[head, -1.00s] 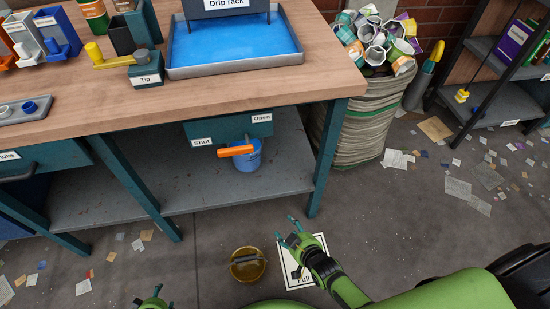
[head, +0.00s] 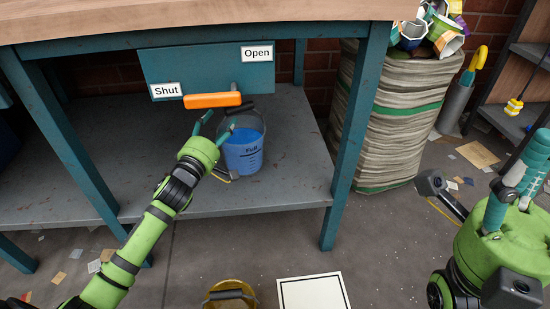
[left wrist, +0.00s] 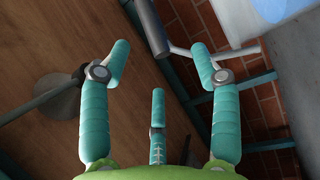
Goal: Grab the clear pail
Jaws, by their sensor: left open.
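The clear pail (head: 243,152) stands upright on the lower shelf under the bench, holding blue liquid, with a "Full" mark on its side. In the left wrist view, the open fingers (left wrist: 160,75) show, with a pale, bluish surface, likely the pail (left wrist: 285,45), at the upper right. My right gripper (head: 518,180) is at the right edge, its opening unclear.
An orange lever (head: 212,100) sticks out just above the pail, on a teal panel (head: 180,72) labelled Shut and Open. Bench legs (head: 352,140) flank the shelf (head: 100,165). A brass pail (head: 230,297) and a bordered sign (head: 313,292) are on the floor.

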